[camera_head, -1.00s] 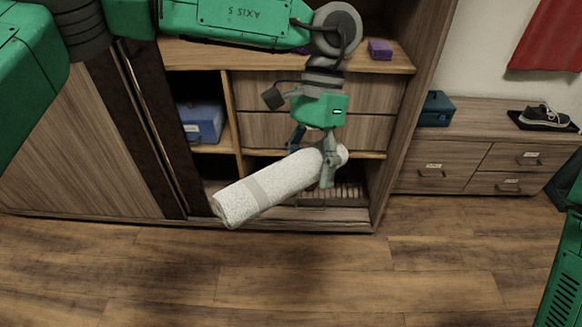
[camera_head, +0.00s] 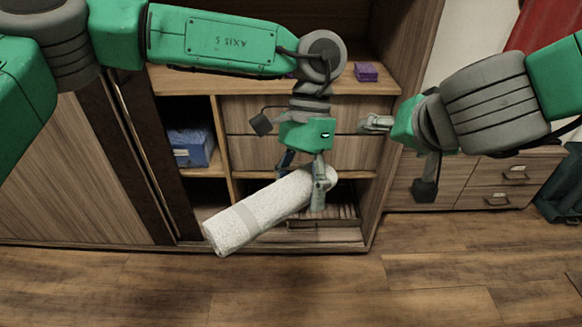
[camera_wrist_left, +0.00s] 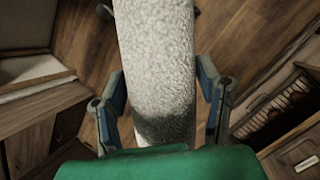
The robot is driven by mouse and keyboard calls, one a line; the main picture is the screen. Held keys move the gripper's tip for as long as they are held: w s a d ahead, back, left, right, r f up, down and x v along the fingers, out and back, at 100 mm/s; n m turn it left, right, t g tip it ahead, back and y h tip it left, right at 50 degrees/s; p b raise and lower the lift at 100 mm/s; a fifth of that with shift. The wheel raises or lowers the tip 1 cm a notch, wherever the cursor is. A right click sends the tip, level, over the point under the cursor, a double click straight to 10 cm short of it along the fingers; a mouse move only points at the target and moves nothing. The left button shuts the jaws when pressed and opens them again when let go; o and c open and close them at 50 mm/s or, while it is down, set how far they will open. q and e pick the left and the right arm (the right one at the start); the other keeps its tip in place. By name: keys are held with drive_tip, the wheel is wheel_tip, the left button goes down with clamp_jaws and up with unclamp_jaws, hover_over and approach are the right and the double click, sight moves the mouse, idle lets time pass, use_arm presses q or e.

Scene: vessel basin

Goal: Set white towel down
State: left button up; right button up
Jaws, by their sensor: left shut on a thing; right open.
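In the left wrist view the towel (camera_wrist_left: 158,65) runs between the two fingers of my left gripper (camera_wrist_left: 163,110). The towel's part behind the left fingers is hidden.
The wooden cabinet (camera_head: 222,150) has open shelves, drawers and a low rack (camera_head: 330,216). A blue box (camera_head: 190,146) sits in a left compartment and a purple box (camera_head: 366,71) on the upper shelf. A low drawer unit (camera_head: 490,185) stands right. The wooden floor (camera_head: 300,290) in front is clear.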

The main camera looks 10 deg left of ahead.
drive_tip(key=s+a+r+y, duration=0.1)
drive_tip(key=a+r, duration=0.1)
drive_tip(key=r, duration=0.5)
drive_tip(key=s+a+r+y, duration=0.1)
drive_tip(key=a+r, duration=0.2)
drive_tip(key=r, duration=0.3)
use_arm(q)
drive_tip(key=shift+a, duration=0.15)
use_arm(e)
drive_tip(key=m+g+h, duration=0.1)
drive_tip(key=m+g, duration=0.5)
approach(269, 209)
drive_tip(key=w+f, duration=0.2)
drive_tip(key=x, duration=1.1)
drive_tip(key=shift+a+r, duration=0.1)
drive_tip(key=shift+a, duration=0.15)
use_arm(q)
drive_tip(key=shift+d, duration=0.2)
use_arm(e)
drive_tip(key=shift+d, duration=0.1)
drive_tip(key=c, duration=1.3)
use_arm(q)
drive_tip(key=o, duration=1.3)
drive_tip(key=shift+a, duration=0.15)
